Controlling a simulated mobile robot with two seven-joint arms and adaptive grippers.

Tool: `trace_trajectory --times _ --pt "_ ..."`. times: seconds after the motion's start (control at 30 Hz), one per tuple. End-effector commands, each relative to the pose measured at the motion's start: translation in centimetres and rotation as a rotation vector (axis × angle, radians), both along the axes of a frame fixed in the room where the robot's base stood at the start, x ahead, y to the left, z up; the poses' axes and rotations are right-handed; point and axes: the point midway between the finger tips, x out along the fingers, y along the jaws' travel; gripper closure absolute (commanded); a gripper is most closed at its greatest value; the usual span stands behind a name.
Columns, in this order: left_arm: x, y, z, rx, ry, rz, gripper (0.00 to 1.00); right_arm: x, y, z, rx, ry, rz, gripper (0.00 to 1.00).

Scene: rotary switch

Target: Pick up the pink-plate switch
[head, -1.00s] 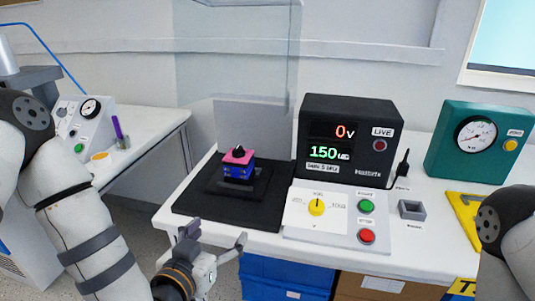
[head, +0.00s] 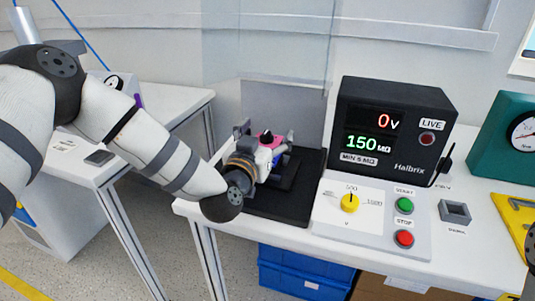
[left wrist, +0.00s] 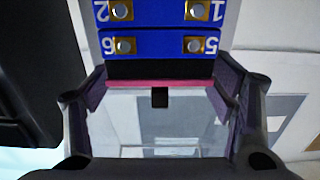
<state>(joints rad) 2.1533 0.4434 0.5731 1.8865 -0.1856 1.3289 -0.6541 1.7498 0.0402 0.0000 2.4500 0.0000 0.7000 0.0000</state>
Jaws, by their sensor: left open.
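The pink-plate switch (head: 267,138) has a blue body and a dark knob on its pink plate. It stands on a black fixture on the black mat (head: 310,190), partly hidden behind my left gripper in the head view. My left gripper (head: 264,136) is open and level with the switch, its fingers reaching toward either side of it. In the left wrist view the blue body (left wrist: 160,45) with brass terminals shows, with the pink plate edge (left wrist: 158,83) between the two open fingers (left wrist: 160,110). I cannot tell whether the fingers touch it. My right gripper is not in view.
A clear shield (head: 265,55) stands behind the mat. Right of the mat are a control panel (head: 335,228) with a yellow knob and green and red buttons, and a black meter (head: 395,125) reading 0 V and 150 MΩ. A grey square holder (head: 454,211) sits farther right.

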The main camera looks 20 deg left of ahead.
Motion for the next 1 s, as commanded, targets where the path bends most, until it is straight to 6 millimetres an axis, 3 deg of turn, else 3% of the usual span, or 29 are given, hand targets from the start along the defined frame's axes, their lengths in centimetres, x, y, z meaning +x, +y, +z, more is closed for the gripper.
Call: trace_trajectory --times 0.17,0.5,0.83,1.0 --pt "0.0 -0.1 0.2 0.0 -0.001 -0.001 0.23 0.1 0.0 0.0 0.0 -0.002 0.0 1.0" --pt "0.0 -0.1 0.1 0.0 0.0 -0.002 0.98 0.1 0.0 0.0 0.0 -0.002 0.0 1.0" --pt "-0.1 -0.2 0.4 -0.001 0.0 -0.005 1.0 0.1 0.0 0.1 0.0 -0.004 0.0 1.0" --pt "-0.1 -0.2 3.4 -0.001 -0.01 -0.006 1.0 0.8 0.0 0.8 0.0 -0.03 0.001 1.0"
